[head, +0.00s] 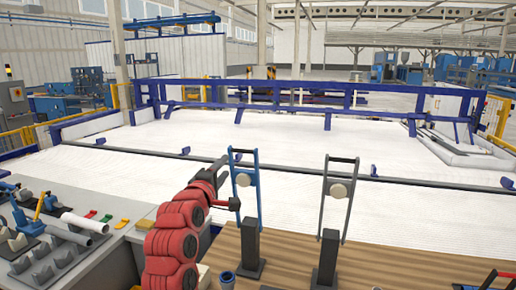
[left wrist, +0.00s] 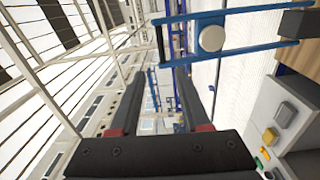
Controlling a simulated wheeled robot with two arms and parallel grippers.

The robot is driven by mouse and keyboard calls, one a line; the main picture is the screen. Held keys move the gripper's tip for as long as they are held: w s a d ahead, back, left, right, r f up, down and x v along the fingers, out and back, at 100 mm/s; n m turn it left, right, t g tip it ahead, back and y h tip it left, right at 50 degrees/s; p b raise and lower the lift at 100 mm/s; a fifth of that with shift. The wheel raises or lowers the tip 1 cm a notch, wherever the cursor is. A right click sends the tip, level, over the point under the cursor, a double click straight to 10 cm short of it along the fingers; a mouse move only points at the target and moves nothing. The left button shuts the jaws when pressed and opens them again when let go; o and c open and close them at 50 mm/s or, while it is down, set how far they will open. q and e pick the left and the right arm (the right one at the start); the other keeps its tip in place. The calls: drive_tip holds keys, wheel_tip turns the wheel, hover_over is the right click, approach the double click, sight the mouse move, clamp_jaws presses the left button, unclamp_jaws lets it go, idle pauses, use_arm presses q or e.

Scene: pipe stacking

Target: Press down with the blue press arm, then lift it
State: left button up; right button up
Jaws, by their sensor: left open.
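The blue press arm (head: 258,190) stands raised, nearly upright, on a dark post (head: 250,246) at the front of the wooden table. A pale round knob (head: 243,180) sits between its two bars. My left gripper (head: 231,181) is open and empty, close to the left side of the blue frame. In the left wrist view, my left gripper's dark fingers (left wrist: 158,74) are apart with nothing between them. There, the blue press arm (left wrist: 250,44) crosses at the upper right, beyond the fingertips. A dark forked part at the head view's bottom right corner may be my right gripper.
A second, dark grey press arm (head: 350,205) stands upright to the right. A small blue cup (head: 227,280) sits near the table's front. The grey bench (head: 100,265) at left holds white and grey pipes, cradles and coloured pieces. The wooden tabletop (head: 400,268) right of the posts is clear.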

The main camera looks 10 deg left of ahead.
sight(243, 151)
use_arm(q)
drive_tip(key=shift+g+h, duration=0.3)
drive_tip(key=w+p, duration=0.2)
drive_tip(key=w, duration=0.3)
drive_tip(key=w+p, duration=0.2)
drive_tip(key=w, duration=0.4)
drive_tip(key=w+d+p, duration=0.1)
drive_tip(key=w+p, duration=0.1)
drive_tip(key=w, duration=0.4)
drive_tip(key=shift+d, duration=0.1)
clamp_jaws()
idle(1.0)
